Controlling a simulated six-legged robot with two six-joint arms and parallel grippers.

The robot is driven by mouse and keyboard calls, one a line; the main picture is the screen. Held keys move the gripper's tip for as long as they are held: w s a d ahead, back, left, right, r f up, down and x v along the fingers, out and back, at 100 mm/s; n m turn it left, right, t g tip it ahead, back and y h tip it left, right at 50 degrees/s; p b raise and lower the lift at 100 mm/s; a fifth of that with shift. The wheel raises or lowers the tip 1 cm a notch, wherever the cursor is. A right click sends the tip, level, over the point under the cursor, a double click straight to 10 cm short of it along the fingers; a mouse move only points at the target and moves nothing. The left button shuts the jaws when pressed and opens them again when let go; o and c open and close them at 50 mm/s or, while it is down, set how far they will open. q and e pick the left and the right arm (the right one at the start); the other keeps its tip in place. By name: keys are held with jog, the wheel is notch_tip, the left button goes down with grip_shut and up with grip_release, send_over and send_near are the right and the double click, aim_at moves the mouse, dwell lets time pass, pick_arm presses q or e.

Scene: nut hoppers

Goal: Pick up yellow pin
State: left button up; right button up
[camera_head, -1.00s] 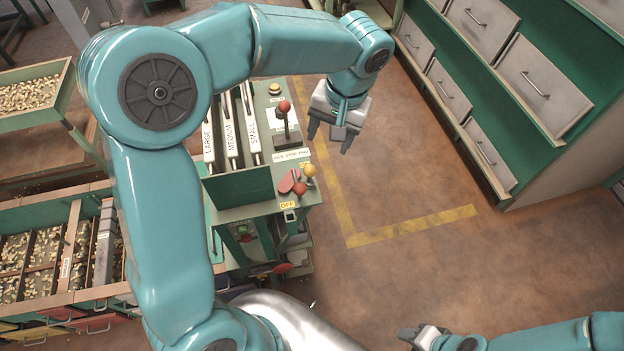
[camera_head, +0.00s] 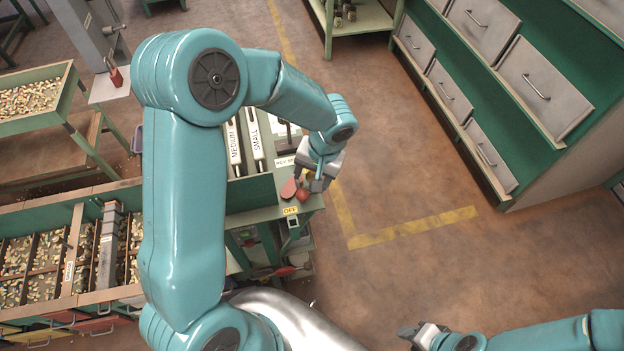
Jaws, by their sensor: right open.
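The yellow pin (camera_head: 309,176) is a small yellow knob on the console, mostly hidden by my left gripper. My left gripper (camera_head: 312,187) is over it, with its two fingers apart on either side of the knob. I cannot tell whether they touch it. A red knob (camera_head: 303,194) is just below, close to the fingertips. My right gripper (camera_head: 404,331) is open and empty at the bottom, above the floor and away from the console.
The console (camera_head: 252,193) has MEDIUM and SMALL levers, a lever slot behind, and an OFF label (camera_head: 290,211). My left arm hides its left side. Hoppers of nuts (camera_head: 30,97) stand at the left. A drawer cabinet (camera_head: 548,170) stands at the right. The floor between is clear.

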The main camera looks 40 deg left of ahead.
pick_arm(q)
jog(key=shift+a+f, duration=0.1)
jog(key=shift+f, duration=0.35)
jog(key=c, duration=1.1)
jog(key=shift+r, duration=0.15)
